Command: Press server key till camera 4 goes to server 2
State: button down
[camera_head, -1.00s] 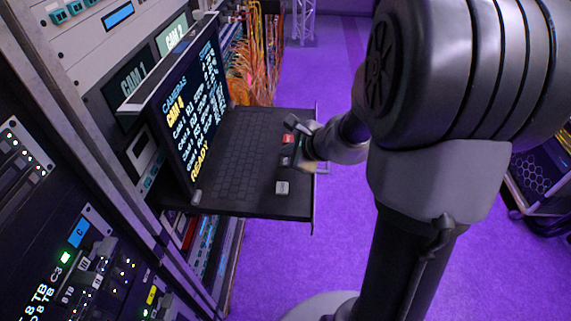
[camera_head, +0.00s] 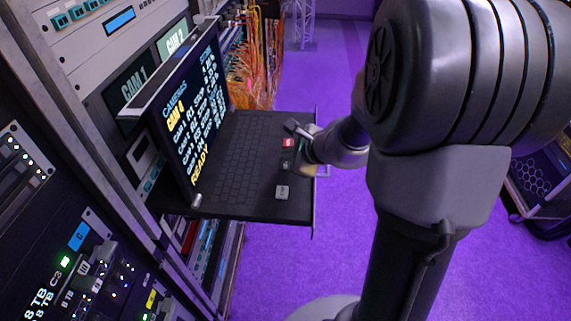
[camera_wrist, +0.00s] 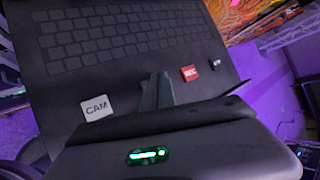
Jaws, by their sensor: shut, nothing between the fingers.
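The console's screen (camera_head: 188,115) has the heading CAMERAS, a yellow CAM 4 line, white lines too small to read surely, and READY in yellow. On the black keyboard shelf (camera_head: 236,207), a small dark key (camera_head: 287,163) sits between a red key (camera_head: 289,142) and a pale key (camera_head: 282,192). Its label is unreadable. The wrist view shows the pale key marked CAM (camera_wrist: 96,107) and the red key (camera_wrist: 190,73). My gripper (camera_wrist: 156,80) is shut and empty, its tips low over the shelf between these two. It hides the dark key there; contact cannot be told.
A small dark knob-like part (camera_head: 291,125) is beyond the red key. The rack (camera_head: 75,50) stands close on the left, with orange cables (camera_head: 260,50) behind the shelf. Purple floor (camera_head: 275,265) is free right of the shelf. Another console (camera_head: 540,180) stands far right.

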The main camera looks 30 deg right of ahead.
jog(key=shift+f, duration=0.1)
dwell(0.7)
jog(key=shift+f+b, duration=0.35)
jog(key=shift+b, duration=0.3)
jog(key=shift+f+b, duration=0.4)
jog(key=shift+b, duration=0.1)
jog(key=shift+r, duration=0.1)
dwell(0.5)
jog(key=shift+r+p, duration=0.7)
jog(key=shift+r, duration=0.1)
notch_tip(320, 180, up, 5)
jog(key=p, duration=0.4)
